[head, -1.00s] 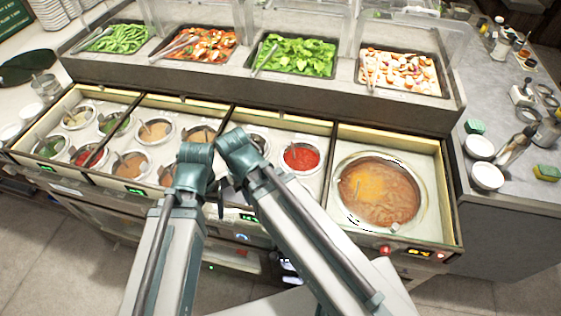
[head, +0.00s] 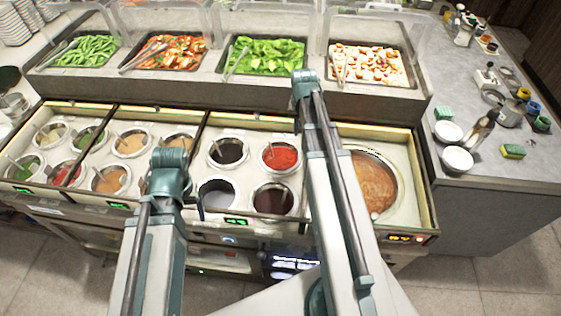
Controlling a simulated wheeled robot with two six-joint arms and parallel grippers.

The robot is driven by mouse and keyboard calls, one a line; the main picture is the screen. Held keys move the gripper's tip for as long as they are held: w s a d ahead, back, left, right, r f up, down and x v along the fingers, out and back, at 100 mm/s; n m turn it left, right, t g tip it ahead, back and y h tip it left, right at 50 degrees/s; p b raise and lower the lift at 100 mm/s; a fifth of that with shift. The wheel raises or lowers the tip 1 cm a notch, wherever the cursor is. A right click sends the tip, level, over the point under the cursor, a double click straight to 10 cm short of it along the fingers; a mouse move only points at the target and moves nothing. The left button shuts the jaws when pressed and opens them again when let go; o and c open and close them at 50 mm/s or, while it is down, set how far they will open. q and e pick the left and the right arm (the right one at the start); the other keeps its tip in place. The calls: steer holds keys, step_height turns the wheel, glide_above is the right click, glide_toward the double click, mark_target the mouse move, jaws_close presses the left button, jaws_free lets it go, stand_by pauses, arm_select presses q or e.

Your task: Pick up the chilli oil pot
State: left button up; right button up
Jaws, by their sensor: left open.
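A pot of bright red sauce (head: 281,156) sits in the back row of the third well section. A pot of dark red-brown sauce (head: 273,199) sits in front of it. I cannot tell for certain which is the chilli oil pot. My left gripper (head: 194,199) shows only as a small dark part beside my left arm, at the left edge of a pale round well (head: 218,194). It is open and touches no red pot that I can see. My right arm rises across the right part of the counter; its gripper is hidden.
A dark sauce pot (head: 228,152) stands left of the red one. Several lighter sauce pots with ladles fill the left sections. A large brown soup pot (head: 376,188) is partly behind my right arm. Ingredient trays (head: 262,56) line the raised shelf behind. White bowls (head: 457,160) stand right.

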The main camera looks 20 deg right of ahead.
steer(key=shift+w+d+f+b, duration=0.1)
steer(key=shift+w+f+b, duration=0.05)
steer(key=shift+f+b, duration=1.25)
steer(key=shift+w+d+f+b, duration=0.1)
steer(key=shift+w+f+b, duration=0.05)
steer(key=shift+f+b, duration=1.25)
steer(key=shift+w+d+f+b, duration=0.1)
steer(key=shift+w+f+b, duration=0.05)
steer(key=shift+f+b, duration=1.25)
steer(key=shift+f, duration=0.15)
steer(key=f+b, duration=0.5)
steer(key=shift+w+d+f, duration=0.1)
steer(key=shift+w+d, duration=0.05)
steer(key=shift+w, duration=0.15)
jaws_close()
